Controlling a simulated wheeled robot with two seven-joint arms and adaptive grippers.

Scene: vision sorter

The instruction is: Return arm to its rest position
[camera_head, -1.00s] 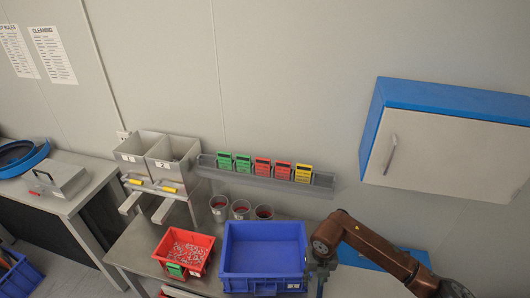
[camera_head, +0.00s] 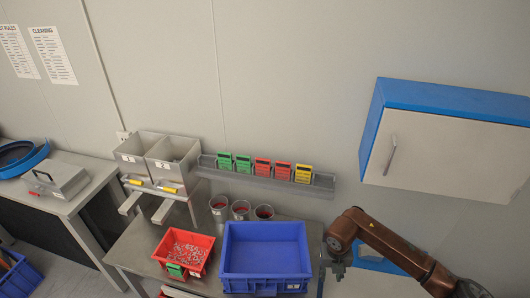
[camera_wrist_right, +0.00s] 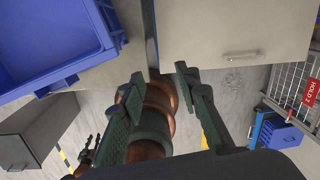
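My right gripper (camera_head: 337,268) hangs at the end of the brown arm, just right of the blue crate and apart from it. In the right wrist view my right gripper (camera_wrist_right: 158,84) has its two green fingers spread, with no object held between them. Brown and green round parts of my own body show behind the fingers.
The blue crate (camera_head: 226,262) and a red bin (camera_head: 192,272) of small parts stand on the table. Several metal cups (camera_head: 240,210) stand behind. A blue-and-white wall cabinet (camera_head: 445,150) hangs above right. A labelled rack (camera_head: 262,170) is on the wall.

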